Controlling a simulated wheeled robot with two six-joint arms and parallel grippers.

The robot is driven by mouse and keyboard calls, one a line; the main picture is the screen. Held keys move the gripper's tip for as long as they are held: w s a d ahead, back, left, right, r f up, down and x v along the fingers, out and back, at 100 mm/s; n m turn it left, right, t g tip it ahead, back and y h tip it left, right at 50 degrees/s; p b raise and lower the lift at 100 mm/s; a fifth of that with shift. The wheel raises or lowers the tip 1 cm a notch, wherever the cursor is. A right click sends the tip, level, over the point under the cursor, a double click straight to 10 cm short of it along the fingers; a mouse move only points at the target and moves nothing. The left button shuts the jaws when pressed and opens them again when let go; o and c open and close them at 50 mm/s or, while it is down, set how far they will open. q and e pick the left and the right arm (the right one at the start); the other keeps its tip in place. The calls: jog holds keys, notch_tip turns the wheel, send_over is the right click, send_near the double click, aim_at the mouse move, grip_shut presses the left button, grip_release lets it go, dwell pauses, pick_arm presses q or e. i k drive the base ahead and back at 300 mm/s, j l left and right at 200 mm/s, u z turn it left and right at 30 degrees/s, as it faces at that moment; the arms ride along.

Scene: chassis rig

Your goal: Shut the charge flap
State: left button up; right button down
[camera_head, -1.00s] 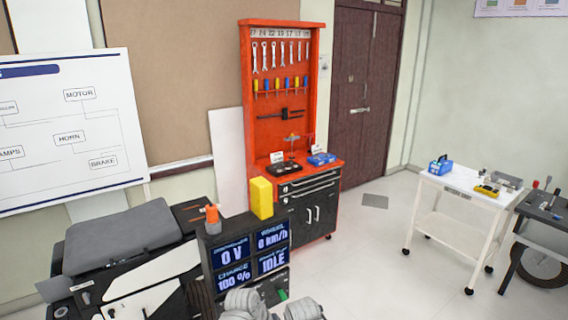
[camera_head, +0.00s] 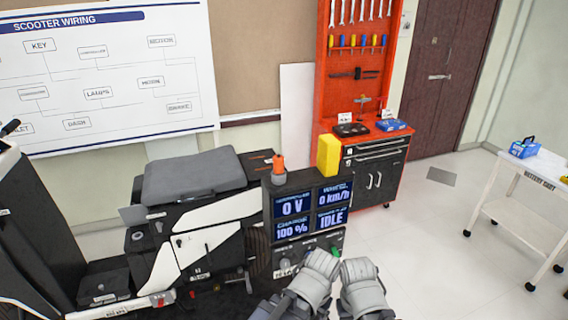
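The scooter stands at the left with a dark grey seat (camera_head: 194,176) and white side panels. A small grey plate (camera_head: 132,215) sticks out below the seat's left end, beside a round fitting (camera_head: 137,236). It looks like an open charge flap, but it is too small to be sure. Two grey rounded links of my arms show at the bottom, right of the scooter. No fingertips of either gripper can be made out.
A display console (camera_head: 307,211) stands right of the seat, reading 0 V, 100 % and IDLE. A yellow block (camera_head: 328,155) and a red tool cabinet (camera_head: 357,70) are behind it. A white cart (camera_head: 539,182) stands at the right. Open floor lies between.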

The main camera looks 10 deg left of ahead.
aim_at(134, 214)
jog(key=u, duration=1.7)
jog(key=i+j, duration=0.95)
jog(key=j, duration=0.25)
